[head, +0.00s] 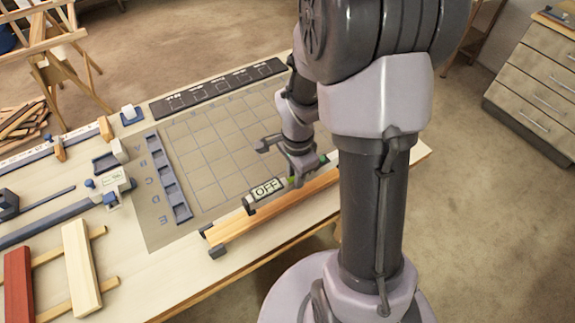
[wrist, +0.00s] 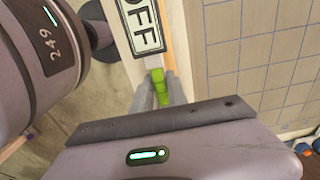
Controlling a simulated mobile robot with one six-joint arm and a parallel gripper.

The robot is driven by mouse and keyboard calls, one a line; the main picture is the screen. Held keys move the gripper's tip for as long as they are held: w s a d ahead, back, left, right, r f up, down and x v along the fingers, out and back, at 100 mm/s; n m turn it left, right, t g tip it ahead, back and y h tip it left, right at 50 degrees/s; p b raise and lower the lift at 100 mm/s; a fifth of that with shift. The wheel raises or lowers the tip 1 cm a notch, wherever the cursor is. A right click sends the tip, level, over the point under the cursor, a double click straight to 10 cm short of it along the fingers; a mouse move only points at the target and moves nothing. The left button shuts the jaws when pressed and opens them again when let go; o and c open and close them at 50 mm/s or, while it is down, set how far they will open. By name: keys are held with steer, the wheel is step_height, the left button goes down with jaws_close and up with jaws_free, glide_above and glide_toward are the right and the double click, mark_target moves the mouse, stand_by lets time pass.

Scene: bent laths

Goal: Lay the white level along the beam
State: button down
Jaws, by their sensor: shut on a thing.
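The wooden beam (head: 245,225) lies along the near edge of the bench, with dark brackets at its left end. The level, with a pale panel reading OFF (head: 266,189), is along the far side or top of the beam and roughly parallel to it. Its panel also shows in the wrist view (wrist: 143,25). My gripper (head: 296,178) is at the right part of the level, shut on its green part, between the fingers in the wrist view (wrist: 160,92). My arm hides the beam's right end. I cannot tell whether the level touches the beam.
A gridded mat (head: 205,150) lies behind the beam. A blue-grey compartment tray (head: 168,180) stands on its left side. A red block (head: 18,285) and a pale block (head: 82,268) lie at the left. A drawer cabinet (head: 535,90) stands far right.

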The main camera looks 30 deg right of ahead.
steer(key=f, duration=0.1)
steer(key=f+b, duration=0.1)
steer(key=f, duration=0.1)
steer(key=shift+w+d+f+b, duration=0.1)
steer(key=shift+w+f+b, duration=0.2)
steer(key=shift+f, duration=0.1)
steer(key=shift+r, duration=0.15)
steer(key=shift+f+b, duration=0.45)
steer(key=shift+f, duration=0.05)
steer(key=c, duration=1.3)
jaws_free()
